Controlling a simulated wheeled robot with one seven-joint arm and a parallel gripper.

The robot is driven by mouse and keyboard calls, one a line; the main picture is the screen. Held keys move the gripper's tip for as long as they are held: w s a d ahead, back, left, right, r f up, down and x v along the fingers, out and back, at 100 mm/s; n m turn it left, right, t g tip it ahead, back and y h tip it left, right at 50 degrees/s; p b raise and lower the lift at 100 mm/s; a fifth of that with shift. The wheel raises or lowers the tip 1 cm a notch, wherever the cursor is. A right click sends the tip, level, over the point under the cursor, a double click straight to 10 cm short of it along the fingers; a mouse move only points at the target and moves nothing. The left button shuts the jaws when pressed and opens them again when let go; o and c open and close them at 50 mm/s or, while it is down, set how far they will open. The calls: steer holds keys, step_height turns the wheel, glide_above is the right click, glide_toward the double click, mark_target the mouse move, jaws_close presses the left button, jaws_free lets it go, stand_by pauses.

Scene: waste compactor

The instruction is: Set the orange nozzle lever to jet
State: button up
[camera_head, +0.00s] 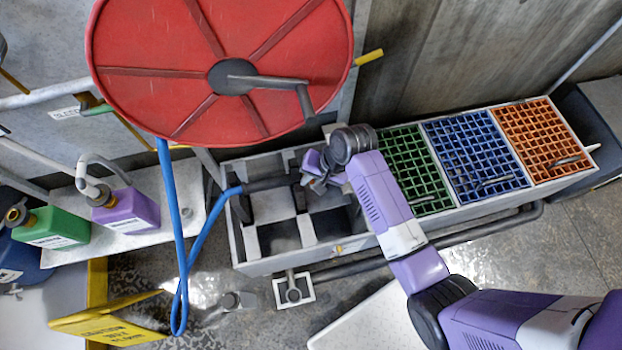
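My gripper (318,172) is over the grey trough, at the right end of a dark nozzle (270,184) on the blue hose. The nozzle lies roughly level above the black and white checkered part of the trough. I see no orange lever on it; my gripper and wrist cover the nozzle's right end. The fingers are small and partly overlapped, so I cannot tell whether they are open or shut, or whether they touch the nozzle.
A large red hose reel (140,50) with a grey crank stands behind. The blue hose (172,215) hangs in a loop. Green, blue and orange grates (552,140) cover the trough's right. A purple jug (127,211), a green jug (55,228) and a yellow caution sign (110,325) are at left.

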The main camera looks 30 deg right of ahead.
jaws_close()
steer(key=shift+s+d+f, duration=0.1)
steer(key=shift+s+f, duration=0.05)
stand_by(0.9)
steer(key=shift+w+r+g+p, duration=0.3)
steer(key=shift+r+g+p, duration=0.2)
steer(key=shift+p, duration=0.4)
steer(key=shift+w+d+m+g+y+p, duration=0.15)
steer(key=shift+w+m+g+y+p, duration=0.2)
steer(key=shift+g+p, duration=0.4)
